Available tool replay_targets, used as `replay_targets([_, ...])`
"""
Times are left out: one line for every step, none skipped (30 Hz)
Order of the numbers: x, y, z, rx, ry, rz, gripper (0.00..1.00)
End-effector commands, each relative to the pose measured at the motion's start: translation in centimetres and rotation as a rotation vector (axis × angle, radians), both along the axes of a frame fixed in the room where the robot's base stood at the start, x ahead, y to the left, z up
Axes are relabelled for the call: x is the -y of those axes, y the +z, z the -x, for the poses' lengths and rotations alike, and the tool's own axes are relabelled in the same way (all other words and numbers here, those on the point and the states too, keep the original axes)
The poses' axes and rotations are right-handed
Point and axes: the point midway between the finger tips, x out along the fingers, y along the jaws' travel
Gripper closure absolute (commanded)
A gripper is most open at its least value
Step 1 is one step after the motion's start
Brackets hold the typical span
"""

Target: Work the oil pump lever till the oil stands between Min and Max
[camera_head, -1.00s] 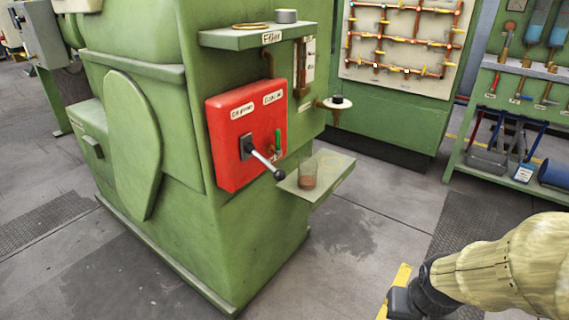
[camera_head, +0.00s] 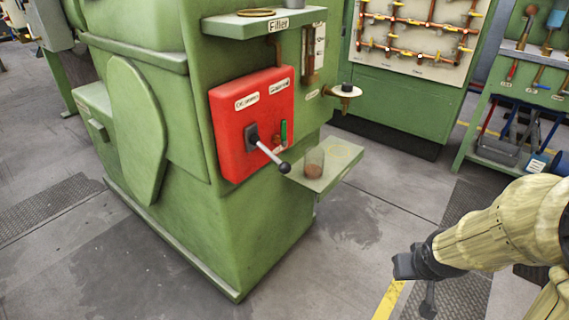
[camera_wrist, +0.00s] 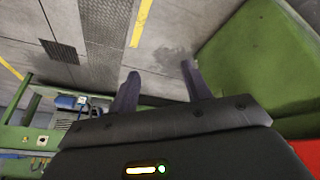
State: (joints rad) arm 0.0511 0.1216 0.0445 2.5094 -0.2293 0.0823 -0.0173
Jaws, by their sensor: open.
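The oil pump lever (camera_head: 270,154) sticks out of a red box (camera_head: 240,136) on the front of a green machine. It has a grey shaft with a dark ball at its end and slants down to the right. A sight gauge (camera_head: 313,52) is mounted above and right of the box; its oil level and marks are too small to read. My gripper (camera_head: 405,265) is at the lower right in the head view, well apart from the lever. In the wrist view its two fingers (camera_wrist: 158,88) are spread and empty above the floor.
A green shelf (camera_head: 330,170) holding a small glass juts out just right of the lever. Open floor lies between my gripper and the machine.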

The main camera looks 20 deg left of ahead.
Motion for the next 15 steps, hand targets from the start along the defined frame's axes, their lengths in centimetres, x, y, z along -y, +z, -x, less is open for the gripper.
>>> replay_targets([-0.1, 0.9, -2.0, 0.051, 0.070, 0.013, 0.52])
replay_targets([-0.4, 1.2, -3.2, 0.088, 0.120, 0.020, 0.52])
replay_targets([-0.9, 1.6, -4.8, 0.139, 0.188, 0.023, 0.52])
replay_targets([-1.4, 1.9, -5.8, 0.175, 0.239, 0.020, 0.52])
replay_targets([-2.0, 2.1, -6.9, 0.213, 0.292, 0.015, 0.52])
replay_targets([-2.8, 2.5, -8.1, 0.261, 0.360, 0.004, 0.52])
replay_targets([-3.5, 2.8, -8.9, 0.299, 0.410, -0.009, 0.52])
replay_targets([-4.4, 3.1, -9.6, 0.337, 0.463, -0.025, 0.52])
replay_targets([-5.4, 3.5, -10.4, 0.385, 0.529, -0.049, 0.52])
replay_targets([-6.3, 3.9, -11.0, 0.424, 0.580, -0.072, 0.52])
replay_targets([-7.2, 4.2, -11.4, 0.461, 0.629, -0.098, 0.52])
replay_targets([-8.3, 4.7, -11.7, 0.509, 0.692, -0.136, 0.52])
replay_targets([-9.2, 5.2, -11.9, 0.546, 0.739, -0.169, 0.52])
replay_targets([-10.1, 5.6, -12.0, 0.583, 0.784, -0.204, 0.52])
replay_targets([-11.2, 6.3, -11.9, 0.633, 0.842, -0.255, 0.52])
